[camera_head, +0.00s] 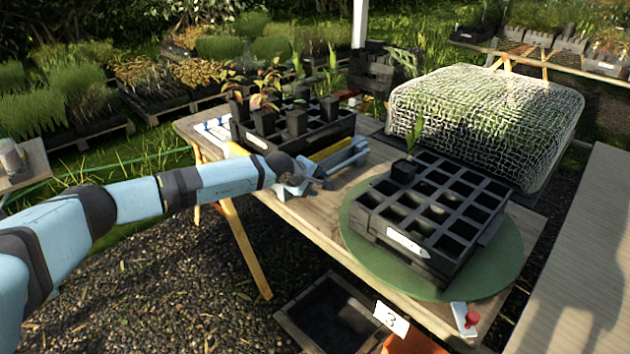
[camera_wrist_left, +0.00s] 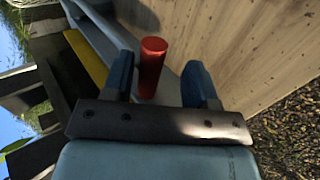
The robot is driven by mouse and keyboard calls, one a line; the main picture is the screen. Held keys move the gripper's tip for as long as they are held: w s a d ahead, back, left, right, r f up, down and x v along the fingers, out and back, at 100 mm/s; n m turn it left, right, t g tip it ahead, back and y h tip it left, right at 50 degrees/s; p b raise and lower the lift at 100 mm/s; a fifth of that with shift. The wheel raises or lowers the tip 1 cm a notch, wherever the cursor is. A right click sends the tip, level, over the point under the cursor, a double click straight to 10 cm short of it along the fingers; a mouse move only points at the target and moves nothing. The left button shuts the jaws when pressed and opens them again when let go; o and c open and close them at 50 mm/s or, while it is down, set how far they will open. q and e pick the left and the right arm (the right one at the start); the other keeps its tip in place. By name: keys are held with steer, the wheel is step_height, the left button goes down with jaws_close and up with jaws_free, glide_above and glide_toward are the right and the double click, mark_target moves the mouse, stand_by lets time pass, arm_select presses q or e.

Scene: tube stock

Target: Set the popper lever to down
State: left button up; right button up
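The popper (camera_head: 345,156), a grey-blue device with a yellow strip, sits on the wooden table beside the black tray of pots. My left gripper (camera_head: 308,178) is at the near end of the popper. In the left wrist view, the popper lever's red cylindrical handle (camera_wrist_left: 151,68) stands between the two blue fingers of my left gripper (camera_wrist_left: 160,80). The fingers are open, with gaps on both sides of the handle. The handle is hidden in the head view. My right gripper is not in view.
A black celled tray (camera_head: 430,215) with one potted seedling (camera_head: 406,165) rests on a green round turntable (camera_head: 505,262). A black tray of pots (camera_head: 290,125) stands behind the popper. A netted box (camera_head: 490,115) is at the back right. A red knob (camera_head: 472,318) sits at the table's front.

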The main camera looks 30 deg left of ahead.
arm_select(q)
steer(key=shift+s+f, duration=0.1)
steer(key=shift+f, duration=0.1)
steer(key=p+v, duration=0.1)
steer(key=v, duration=1.3)
steer(key=shift+p, duration=0.35)
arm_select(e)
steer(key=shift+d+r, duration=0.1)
arm_select(q)
steer(key=shift+r, duration=0.1)
